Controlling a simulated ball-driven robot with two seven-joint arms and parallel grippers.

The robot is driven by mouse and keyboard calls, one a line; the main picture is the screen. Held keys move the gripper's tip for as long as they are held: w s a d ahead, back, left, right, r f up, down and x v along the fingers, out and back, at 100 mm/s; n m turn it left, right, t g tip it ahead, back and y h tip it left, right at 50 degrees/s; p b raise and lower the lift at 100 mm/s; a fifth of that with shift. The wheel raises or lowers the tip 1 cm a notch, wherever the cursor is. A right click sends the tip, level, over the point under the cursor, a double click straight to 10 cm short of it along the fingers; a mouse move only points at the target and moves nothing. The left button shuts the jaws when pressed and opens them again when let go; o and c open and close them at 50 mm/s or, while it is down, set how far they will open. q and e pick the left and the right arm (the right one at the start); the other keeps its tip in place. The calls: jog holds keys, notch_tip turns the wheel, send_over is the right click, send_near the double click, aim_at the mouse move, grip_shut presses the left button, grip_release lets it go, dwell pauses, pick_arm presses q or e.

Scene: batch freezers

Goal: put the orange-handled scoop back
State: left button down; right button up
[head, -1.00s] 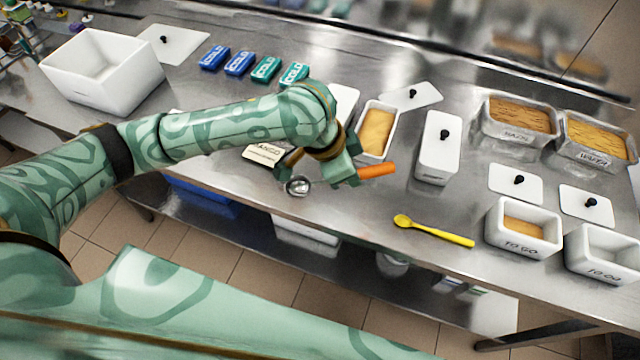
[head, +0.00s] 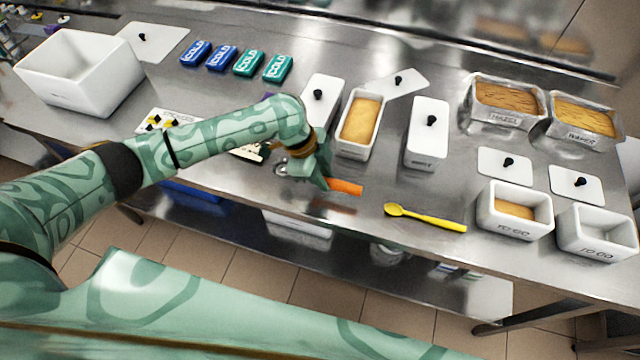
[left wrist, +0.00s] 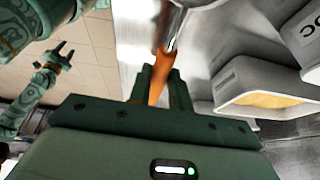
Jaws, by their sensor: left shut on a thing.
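The orange-handled scoop is in my left gripper (head: 318,180). Its orange handle (head: 345,187) sticks out to the right of the fingers, and its round metal bowl (head: 281,169) shows to the left, close over the steel counter. In the left wrist view, the fingers (left wrist: 153,84) are shut on the orange handle (left wrist: 160,72), with the metal part (left wrist: 176,30) beyond them. Whether the scoop touches the counter I cannot tell. My right gripper (left wrist: 55,58) shows small at the left of the left wrist view; its jaw state is unclear.
A yellow scoop (head: 425,218) lies on the counter to the right. An uncovered tub of orange-yellow ice cream (head: 346,149) and a lidded white tub (head: 428,150) stand behind. Two small TO GO tubs (head: 513,226) (head: 599,250) stand at the right. The counter's front edge is close.

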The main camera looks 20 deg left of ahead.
aim_at(320, 191)
pick_arm(q)
jog(key=shift+w+a+f, duration=0.1)
jog(key=shift+a+f, duration=0.1)
jog(key=shift+f, duration=0.05)
jog(key=f, duration=0.1)
jog(key=f+b, duration=0.1)
jog(key=f, duration=0.1)
jog(key=shift+w+a+f, duration=0.15)
jog(key=shift+a+f, duration=0.1)
jog(key=shift+f, duration=0.1)
jog(key=c, duration=1.3)
grip_release()
jog(key=shift+f, duration=0.15)
